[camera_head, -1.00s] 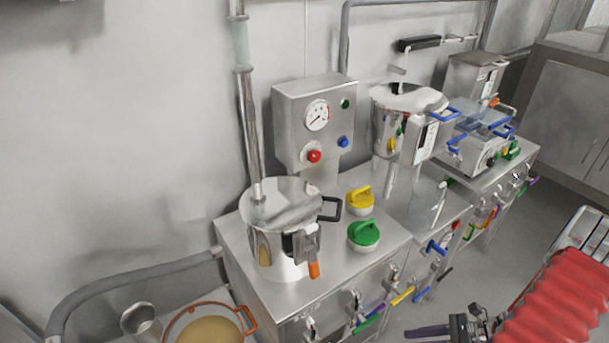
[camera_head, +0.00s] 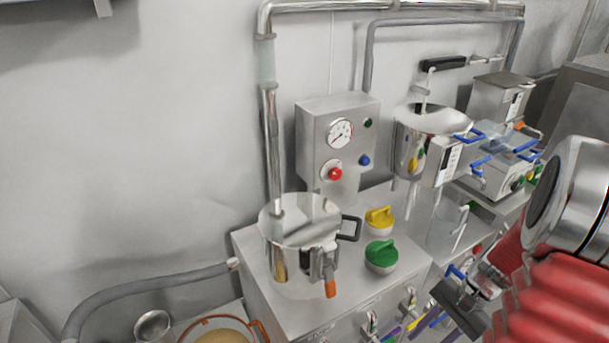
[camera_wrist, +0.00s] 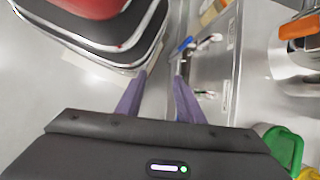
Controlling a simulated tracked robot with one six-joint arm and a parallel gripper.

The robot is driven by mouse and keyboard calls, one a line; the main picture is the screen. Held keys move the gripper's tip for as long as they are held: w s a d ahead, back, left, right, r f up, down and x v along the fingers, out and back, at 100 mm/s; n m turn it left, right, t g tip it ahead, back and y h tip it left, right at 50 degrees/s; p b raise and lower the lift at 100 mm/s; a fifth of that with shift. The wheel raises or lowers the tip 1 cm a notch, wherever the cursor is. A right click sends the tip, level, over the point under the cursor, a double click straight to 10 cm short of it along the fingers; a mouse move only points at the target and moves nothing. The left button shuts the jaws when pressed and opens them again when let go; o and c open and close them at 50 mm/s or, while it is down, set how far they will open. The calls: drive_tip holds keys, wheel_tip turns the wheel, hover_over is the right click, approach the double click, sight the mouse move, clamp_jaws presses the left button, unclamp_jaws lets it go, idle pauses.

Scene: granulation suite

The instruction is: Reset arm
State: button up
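My arm, with its red ribbed sleeve (camera_head: 545,300) and silver joint, reaches in from the right of the head view. My gripper (camera_head: 462,302) is small and dark there, in front of the steel cabinet's drawer side, and partly cut by the lower edge. In the wrist view my gripper (camera_wrist: 160,85) shows two purple-grey fingers set apart with nothing between them. It is open and empty. The fingers appear near the drawer front (camera_wrist: 215,65), and I cannot tell the exact distance.
A lidded steel pot (camera_head: 300,235) with an orange-tipped latch stands on the cabinet, beside green (camera_head: 381,256) and yellow (camera_head: 379,219) knobbed caps. A gauge panel (camera_head: 340,145) stands behind. Coloured drawer handles stick out along the front. An orange-rimmed bowl (camera_head: 262,330) sits lower left.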

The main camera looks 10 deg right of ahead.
drive_tip(key=a+r+n+t+h, duration=0.2)
drive_tip(key=a+r+n, duration=0.5)
drive_tip(key=r, duration=0.5)
drive_tip(key=a+r+n+t+h, duration=0.3)
drive_tip(key=a+r+n, duration=0.4)
drive_tip(key=a+r, duration=0.5)
drive_tip(key=shift+a+t+h, duration=0.15)
drive_tip(key=shift+t+h, duration=0.15)
drive_tip(key=shift+t, duration=0.3)
drive_tip(key=shift+s, duration=0.1)
